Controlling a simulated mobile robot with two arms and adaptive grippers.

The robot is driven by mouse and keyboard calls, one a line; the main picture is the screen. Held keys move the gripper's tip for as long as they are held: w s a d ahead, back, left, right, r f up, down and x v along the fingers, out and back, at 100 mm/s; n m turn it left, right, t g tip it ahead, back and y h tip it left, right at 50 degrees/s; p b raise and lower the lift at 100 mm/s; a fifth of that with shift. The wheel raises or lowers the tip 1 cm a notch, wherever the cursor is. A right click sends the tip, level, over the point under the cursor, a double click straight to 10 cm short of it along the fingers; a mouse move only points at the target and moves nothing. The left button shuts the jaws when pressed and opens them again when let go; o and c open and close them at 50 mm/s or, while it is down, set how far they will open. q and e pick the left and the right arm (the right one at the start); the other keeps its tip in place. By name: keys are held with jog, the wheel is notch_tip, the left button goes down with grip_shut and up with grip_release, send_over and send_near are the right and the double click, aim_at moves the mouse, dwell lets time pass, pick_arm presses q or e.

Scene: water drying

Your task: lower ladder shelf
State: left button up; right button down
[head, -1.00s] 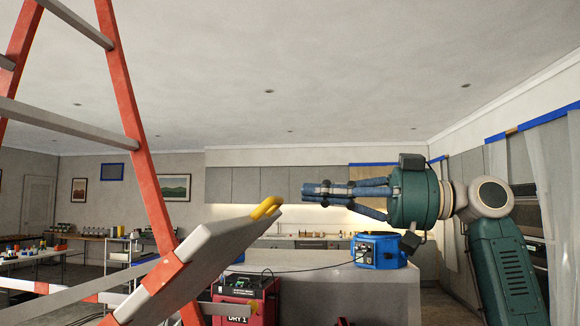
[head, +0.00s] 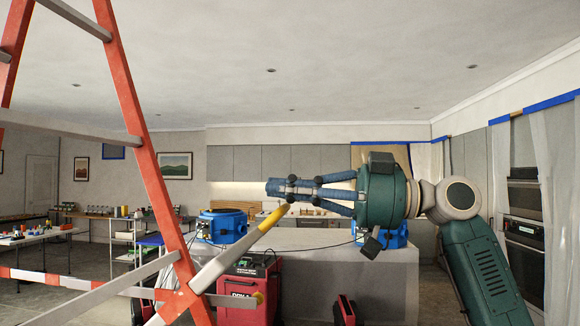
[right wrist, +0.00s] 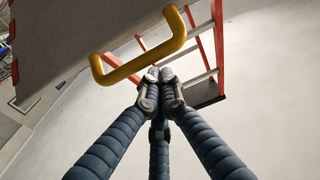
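The orange ladder (head: 150,180) stands at the left of the head view. Its grey shelf (head: 232,258) shows nearly edge-on, sloping up to the right from the ladder. A yellow handle (head: 272,218) is at the shelf's upper end. In the right wrist view, the yellow handle (right wrist: 150,60) crosses just above my fingertips, with the shelf (right wrist: 85,35) behind it at upper left. My right gripper (head: 268,188) has its fingers together, pointing left just above the handle. Its fingertips (right wrist: 160,76) look empty. I cannot tell whether they touch the handle. My left gripper is not in view.
A red dryer (head: 250,285) stands on the floor below the shelf. A blue machine (head: 222,226) sits behind the handle on the counter (head: 310,240). Tables with small items are at far left. The space above the shelf is open.

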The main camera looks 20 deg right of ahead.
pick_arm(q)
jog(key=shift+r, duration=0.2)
pick_arm(e)
jog(key=shift+s+d+f, duration=0.2)
jog(key=shift+d+f, duration=0.3)
jog(key=shift+f, duration=0.1)
